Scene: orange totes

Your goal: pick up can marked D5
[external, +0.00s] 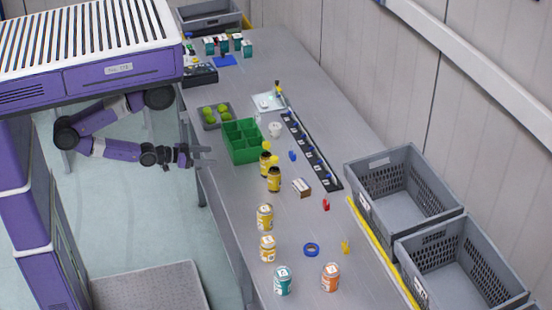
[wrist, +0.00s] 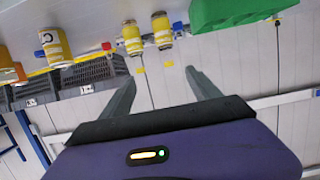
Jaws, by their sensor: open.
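Several cans stand at the near end of the grey table in the external view: two yellow-labelled cans, one (external: 265,217) farther back and one (external: 267,249) nearer, a teal can (external: 283,280) and an orange can (external: 330,277). Their lid marks are too small to read, so I cannot tell which is D5. A yellow can with a dark letter (wrist: 55,47) shows at the upper left of the wrist view. My gripper (external: 205,157) is open and empty at the table's left edge, beside the green bin and apart from the cans. Its spread fingers (wrist: 160,76) show in the wrist view.
A blue tape ring (external: 311,249) lies near the cans. Grey crates (external: 405,190) line the right side. The table's left front strip is clear.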

